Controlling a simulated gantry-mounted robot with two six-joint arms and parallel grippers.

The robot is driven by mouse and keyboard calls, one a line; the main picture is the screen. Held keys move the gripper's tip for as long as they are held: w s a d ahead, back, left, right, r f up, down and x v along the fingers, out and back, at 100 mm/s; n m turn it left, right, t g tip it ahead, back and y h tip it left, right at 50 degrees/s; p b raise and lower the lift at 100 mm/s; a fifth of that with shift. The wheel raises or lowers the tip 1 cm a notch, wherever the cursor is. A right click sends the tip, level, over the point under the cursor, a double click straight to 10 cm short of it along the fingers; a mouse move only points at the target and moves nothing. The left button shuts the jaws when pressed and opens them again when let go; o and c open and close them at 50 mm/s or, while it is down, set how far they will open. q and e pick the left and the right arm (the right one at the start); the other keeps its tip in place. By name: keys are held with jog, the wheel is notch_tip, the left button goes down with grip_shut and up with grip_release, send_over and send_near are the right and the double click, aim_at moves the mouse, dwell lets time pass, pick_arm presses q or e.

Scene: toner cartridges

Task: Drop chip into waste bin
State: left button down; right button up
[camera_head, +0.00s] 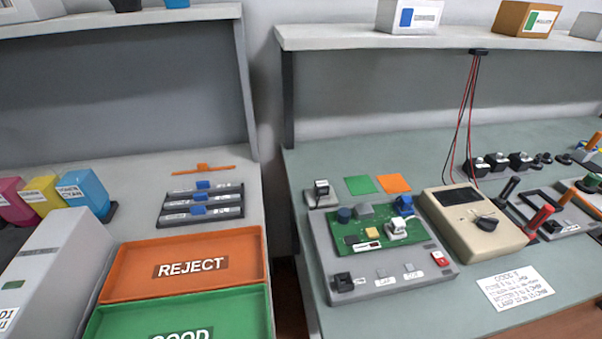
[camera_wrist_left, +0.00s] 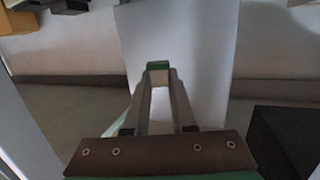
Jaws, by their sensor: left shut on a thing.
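My left gripper (camera_wrist_left: 158,82) shows in the left wrist view, with its two fingers close together. It is shut on a small chip (camera_wrist_left: 158,66), whose dark green edge shows between the fingertips. A pale, smooth surface lies beyond the chip. A black box-like thing (camera_wrist_left: 288,140) stands at the lower right of that view; I cannot tell if it is the waste bin. No bin can be made out in the head view. Neither gripper shows in the head view.
The left bench holds an orange REJECT tray (camera_head: 125,278), a green GOOD tray (camera_head: 240,318), several toner cartridges and a grey machine (camera_head: 45,270). The right bench holds a grey test fixture (camera_head: 430,277) with a green board and a beige meter (camera_head: 480,238). A gap separates the benches.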

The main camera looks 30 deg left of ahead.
pick_arm(q)
jog(key=shift+s+d+f, duration=0.15)
jog(key=shift+s+d, duration=0.05)
jog(key=shift+d, duration=0.05)
jog(key=shift+f+b, duration=0.25)
jog(key=shift+b, duration=0.1)
notch_tip(320, 180, down, 5)
jog(key=b, duration=0.5)
jog(key=shift+w+a+f, duration=0.1)
jog(key=c, duration=0.7)
grip_release()
